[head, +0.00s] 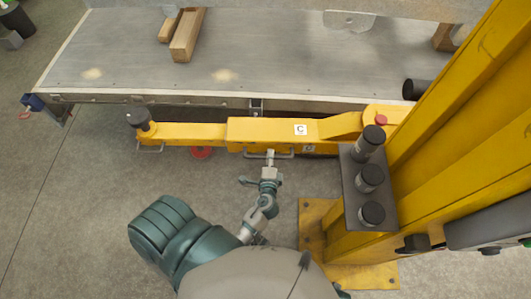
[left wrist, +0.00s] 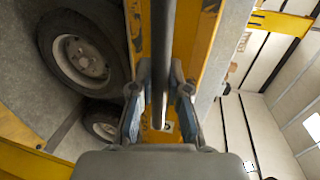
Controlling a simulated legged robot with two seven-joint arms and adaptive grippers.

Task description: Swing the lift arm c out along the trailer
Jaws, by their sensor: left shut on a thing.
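The yellow lift arm c (head: 265,130) carries a white label with a C. It reaches left from the yellow post (head: 350,245), roughly parallel to the trailer's near edge, with a dark round pad (head: 138,118) at its far end. A grey bar handle (head: 284,156) sits on its near side. My left gripper (head: 270,157) is at that handle. In the left wrist view, the left gripper's fingers (left wrist: 160,112) are shut on a dark bar (left wrist: 162,50), with yellow arm surface behind it. My right gripper is not in view.
The trailer deck (head: 300,60) lies beyond the arm, with wooden blocks (head: 187,35) on it. A bracket with several dark cylinders (head: 370,178) stands on the post's near side. Wheels (left wrist: 82,58) show in the left wrist view. The floor at left is clear.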

